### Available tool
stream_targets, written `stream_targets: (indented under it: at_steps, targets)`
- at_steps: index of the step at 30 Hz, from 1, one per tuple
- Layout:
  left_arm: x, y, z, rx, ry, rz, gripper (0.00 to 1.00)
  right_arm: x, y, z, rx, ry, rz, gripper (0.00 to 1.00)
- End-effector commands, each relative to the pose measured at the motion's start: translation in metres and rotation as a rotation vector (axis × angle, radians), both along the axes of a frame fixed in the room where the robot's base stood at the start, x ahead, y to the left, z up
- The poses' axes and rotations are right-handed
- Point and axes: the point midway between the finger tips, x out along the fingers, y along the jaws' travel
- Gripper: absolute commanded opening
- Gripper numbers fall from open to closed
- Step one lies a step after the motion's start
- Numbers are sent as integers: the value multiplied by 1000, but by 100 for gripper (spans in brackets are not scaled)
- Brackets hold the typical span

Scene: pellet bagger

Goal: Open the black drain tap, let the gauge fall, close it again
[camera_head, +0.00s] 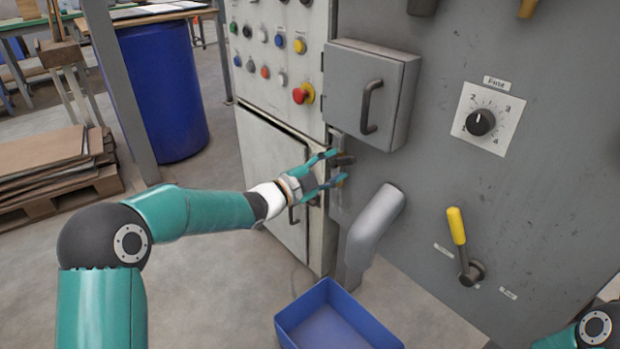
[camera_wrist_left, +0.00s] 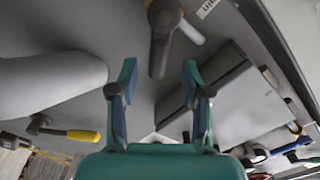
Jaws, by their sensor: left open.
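The black drain tap (camera_head: 344,159) sits on the machine's grey front, below the grey box with the handle, and is partly hidden by my left gripper. My left gripper (camera_head: 337,168) is open in front of it, with one finger above and one below. In the left wrist view the tap's dark lever (camera_wrist_left: 158,52) hangs from a round hub, in line with the gap between the open fingers of my left gripper (camera_wrist_left: 158,76). Whether the fingers touch it I cannot tell. I cannot make out a gauge. My right gripper is out of view.
A fat grey pipe (camera_head: 374,222) bends down just right of the tap, above a blue bin (camera_head: 337,318) on the floor. The grey handled box (camera_head: 366,95) is just above. A yellow-handled lever (camera_head: 459,238) and a dial (camera_head: 482,122) are farther right.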

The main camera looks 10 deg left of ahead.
Motion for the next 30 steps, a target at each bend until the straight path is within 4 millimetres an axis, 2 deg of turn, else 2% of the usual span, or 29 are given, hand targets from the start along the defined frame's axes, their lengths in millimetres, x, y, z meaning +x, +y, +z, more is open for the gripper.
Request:
stream_targets:
  at_steps: [3,9,15,23,26,27,29,30]
  targets:
    - [-21,17,0,-1,2,4,48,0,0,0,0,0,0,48]
    - [-49,36,-1,0,2,2,48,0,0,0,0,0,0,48]
    - [-61,45,-2,-1,2,2,48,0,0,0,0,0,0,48]
    - [-62,45,-2,0,2,2,48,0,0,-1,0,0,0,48]
    - [-62,45,-5,-6,15,5,33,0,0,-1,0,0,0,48]
    - [-62,45,-12,-17,38,11,26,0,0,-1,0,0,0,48]
    - [-63,46,-30,-48,102,31,16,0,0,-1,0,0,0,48]
    - [-65,46,-49,-83,168,51,10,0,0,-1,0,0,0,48]
